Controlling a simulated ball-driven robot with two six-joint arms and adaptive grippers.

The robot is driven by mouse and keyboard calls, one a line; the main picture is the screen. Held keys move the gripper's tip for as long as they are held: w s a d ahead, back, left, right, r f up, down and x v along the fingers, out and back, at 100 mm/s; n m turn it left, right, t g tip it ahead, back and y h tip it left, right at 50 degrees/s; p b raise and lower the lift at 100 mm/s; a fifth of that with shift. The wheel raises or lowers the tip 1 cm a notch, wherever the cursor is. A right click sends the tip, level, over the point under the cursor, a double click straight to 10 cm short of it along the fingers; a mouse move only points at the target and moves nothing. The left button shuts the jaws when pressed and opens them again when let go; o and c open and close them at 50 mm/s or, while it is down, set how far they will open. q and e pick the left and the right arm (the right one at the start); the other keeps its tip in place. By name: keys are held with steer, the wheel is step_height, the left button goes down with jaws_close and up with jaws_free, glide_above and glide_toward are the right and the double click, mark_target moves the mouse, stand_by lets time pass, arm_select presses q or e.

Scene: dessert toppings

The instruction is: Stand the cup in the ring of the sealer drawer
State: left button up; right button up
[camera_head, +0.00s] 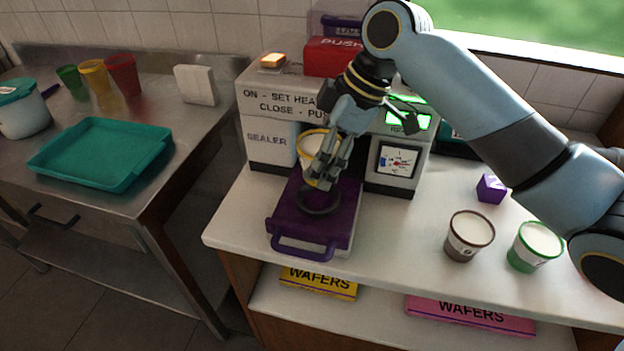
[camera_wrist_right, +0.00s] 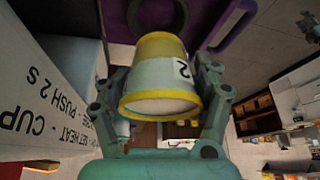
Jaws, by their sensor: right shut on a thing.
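My right gripper (camera_head: 327,175) is shut on a white cup with a yellow rim and base (camera_head: 312,145). In the right wrist view the cup (camera_wrist_right: 160,76) sits between both fingers and bears a dark number 2. The purple sealer drawer (camera_head: 285,222) is pulled out of the sealer (camera_head: 268,140). Its dark ring (camera_head: 319,203) lies on the drawer, just below the gripper in the head view. The ring also shows in the right wrist view (camera_wrist_right: 180,27), beyond the cup and apart from it. The cup is partly hidden by the fingers in the head view. My left gripper is not in view.
A brown-rimmed cup (camera_head: 469,236) and a green-rimmed cup (camera_head: 535,247) stand on the counter at the right. A purple cube (camera_head: 491,188) lies behind them. A teal tray (camera_head: 102,152) is on the left metal table. The counter between drawer and cups is clear.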

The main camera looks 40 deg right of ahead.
step_height(320, 180, down, 4)
steer(key=shift+w+r, duration=0.15)
steer(key=shift+r, duration=0.1)
step_height(320, 180, down, 3)
steer(key=shift+r, duration=0.15)
steer(key=o, duration=0.9)
steer(key=shift+o, duration=1.2)
steer(key=o, duration=0.3)
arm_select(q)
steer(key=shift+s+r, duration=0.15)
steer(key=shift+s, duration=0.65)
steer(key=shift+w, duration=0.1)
